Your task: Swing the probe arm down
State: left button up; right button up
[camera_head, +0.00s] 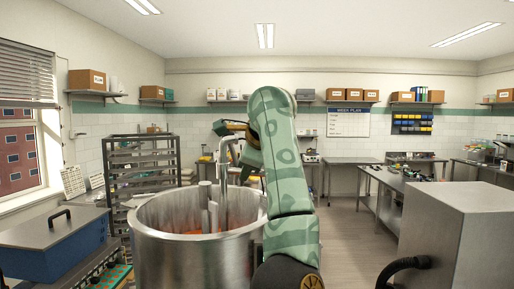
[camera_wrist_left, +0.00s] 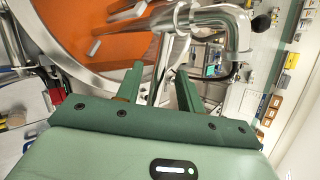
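A large steel kettle (camera_head: 195,257) stands in front of me with orange contents (camera_wrist_left: 75,25). A bent metal pipe, which looks like the probe arm (camera_head: 225,172), rises upright above the kettle and hooks over at the top. In the left wrist view a bent pipe (camera_wrist_left: 205,17) crosses the top, and a thin metal rod shows between the fingers. My left gripper (camera_wrist_left: 158,82) is open above the kettle's edge, with a gap on each side of the rod; I cannot tell whether it touches. In the head view my green arm mostly hides that gripper. My right gripper is out of view.
A wire rack (camera_head: 143,165) stands behind the kettle. A blue box (camera_head: 50,245) is at the left, and a steel cabinet (camera_head: 460,235) with a black hose (camera_head: 402,268) is at the right. The floor (camera_head: 350,235) between kettle and cabinet is clear.

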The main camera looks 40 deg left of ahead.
pick_arm(q)
jog(key=b+v, duration=0.1)
jog(key=v, duration=1.1)
